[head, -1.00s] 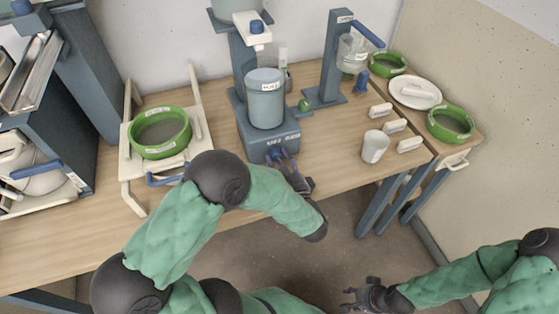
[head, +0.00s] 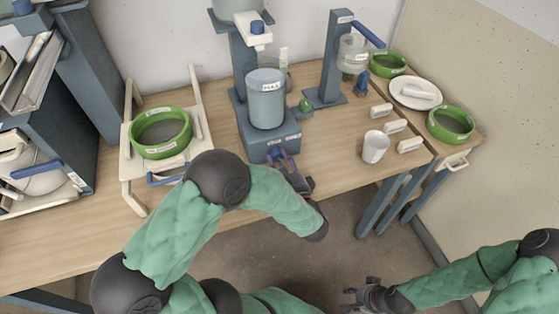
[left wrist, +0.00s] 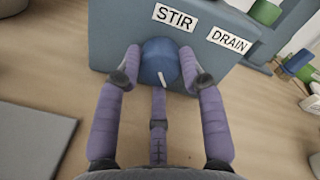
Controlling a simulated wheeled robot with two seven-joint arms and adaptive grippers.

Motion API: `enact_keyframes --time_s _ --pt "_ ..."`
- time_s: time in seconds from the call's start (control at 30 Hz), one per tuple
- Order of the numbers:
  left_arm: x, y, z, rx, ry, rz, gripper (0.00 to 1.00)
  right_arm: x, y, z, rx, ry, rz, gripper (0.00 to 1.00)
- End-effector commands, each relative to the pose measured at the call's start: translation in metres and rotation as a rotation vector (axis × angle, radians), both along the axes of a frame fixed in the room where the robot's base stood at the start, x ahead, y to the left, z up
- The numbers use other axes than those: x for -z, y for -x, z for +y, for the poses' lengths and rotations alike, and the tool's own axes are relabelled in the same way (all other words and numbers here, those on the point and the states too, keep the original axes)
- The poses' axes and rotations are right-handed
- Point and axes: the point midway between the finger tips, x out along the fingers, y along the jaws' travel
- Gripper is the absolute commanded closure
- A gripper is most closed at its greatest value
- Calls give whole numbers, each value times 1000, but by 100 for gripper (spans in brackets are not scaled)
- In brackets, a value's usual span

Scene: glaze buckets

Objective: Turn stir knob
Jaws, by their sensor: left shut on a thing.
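The blue round stir knob (left wrist: 160,63) sits on the front of the blue-grey machine base (head: 268,142), beside the STIR label (left wrist: 175,17). A white mark on the knob points down and slightly right in the left wrist view. My left gripper (head: 281,156) is at the base's front face. It is shut on the knob, with purple fingers on both sides of it in the left wrist view (left wrist: 160,69). In the head view the knob is mostly hidden by the fingers. My right gripper (head: 350,298) is empty, low at the right, away from the table, its fingers apart.
A blue-grey bucket (head: 266,100) stands on the base. A DRAIN label (left wrist: 228,40) is right of STIR. A green-rimmed sieve (head: 160,132) is at left. A white cup (head: 375,147), white blocks (head: 396,126) and another green sieve (head: 451,125) are at right.

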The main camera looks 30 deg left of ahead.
Motion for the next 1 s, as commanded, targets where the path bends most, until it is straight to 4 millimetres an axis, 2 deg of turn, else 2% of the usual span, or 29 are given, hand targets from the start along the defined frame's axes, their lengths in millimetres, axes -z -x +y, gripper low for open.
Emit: enact_keyframes --time_s 0.27,1.0 --pt "2 0 -2 7 86 -92 93 0 0 0 0 0 0 60" --pt "1 0 -2 6 536 -616 93 0 0 0 0 0 0 60"
